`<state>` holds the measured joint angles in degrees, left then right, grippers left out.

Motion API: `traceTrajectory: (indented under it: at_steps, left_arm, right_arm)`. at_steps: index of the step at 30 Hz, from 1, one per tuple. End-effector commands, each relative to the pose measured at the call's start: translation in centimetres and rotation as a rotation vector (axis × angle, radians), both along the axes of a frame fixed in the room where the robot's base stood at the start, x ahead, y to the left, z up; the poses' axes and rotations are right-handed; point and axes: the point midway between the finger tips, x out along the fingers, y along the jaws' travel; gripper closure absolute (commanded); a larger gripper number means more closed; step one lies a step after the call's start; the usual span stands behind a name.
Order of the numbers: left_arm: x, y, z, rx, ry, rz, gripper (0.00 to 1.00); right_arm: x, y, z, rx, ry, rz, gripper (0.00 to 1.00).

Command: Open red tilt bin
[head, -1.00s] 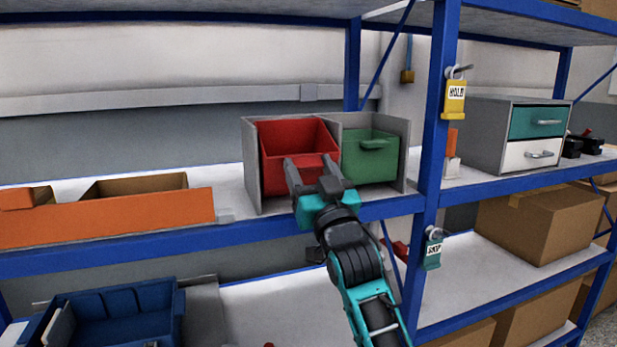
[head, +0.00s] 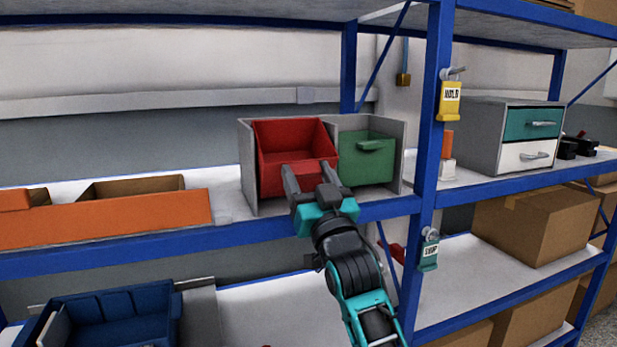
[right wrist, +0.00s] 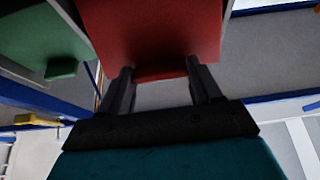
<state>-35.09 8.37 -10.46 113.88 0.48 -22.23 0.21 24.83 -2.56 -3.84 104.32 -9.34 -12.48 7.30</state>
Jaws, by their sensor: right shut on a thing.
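The red tilt bin (head: 292,142) sits in the left bay of a grey housing on the middle shelf. It is tilted forward, with its open top and inside showing. In the right wrist view the red bin's face (right wrist: 150,35) fills the top middle. My right gripper (head: 308,170) is at the front of the red bin, shut on its handle, which the fingers mostly hide. In the right wrist view the two fingers (right wrist: 160,82) reach to the lower edge of the red face. My left gripper is not in view.
A closed green bin (head: 366,160) stands beside the red one in the grey housing (head: 247,165). A blue post (head: 432,120) with a yellow tag (head: 450,100) rises to the right. An orange-fronted tray (head: 100,222) lies left. The shelf's front edge runs below my gripper.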

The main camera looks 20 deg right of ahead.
Motion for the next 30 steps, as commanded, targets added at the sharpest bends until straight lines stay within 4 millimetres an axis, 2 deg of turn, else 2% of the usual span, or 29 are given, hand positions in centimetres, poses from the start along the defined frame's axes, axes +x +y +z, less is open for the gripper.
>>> traceTrajectory:
  at_steps: [1, 9, 19, 23, 30]
  left_arm:
    - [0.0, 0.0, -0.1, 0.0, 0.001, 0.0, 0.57]
    - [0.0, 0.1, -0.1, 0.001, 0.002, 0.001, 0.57]
    - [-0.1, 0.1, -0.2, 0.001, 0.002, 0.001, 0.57]
    - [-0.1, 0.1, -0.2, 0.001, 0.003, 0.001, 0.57]
    - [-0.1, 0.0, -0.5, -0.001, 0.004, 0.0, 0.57]
  right_arm:
    - [0.2, 0.1, -0.8, 0.0, 0.02, 0.0, 0.35]
    - [0.1, 0.0, -0.4, 0.0, 0.011, 0.0, 0.11]
    - [-0.5, 0.0, -0.6, 0.0, 0.007, 0.0, 0.11]
    - [-2.0, -0.1, -1.4, 0.0, 0.008, 0.0, 0.11]
    - [-6.4, -0.2, -3.7, -0.001, 0.01, 0.001, 0.11]
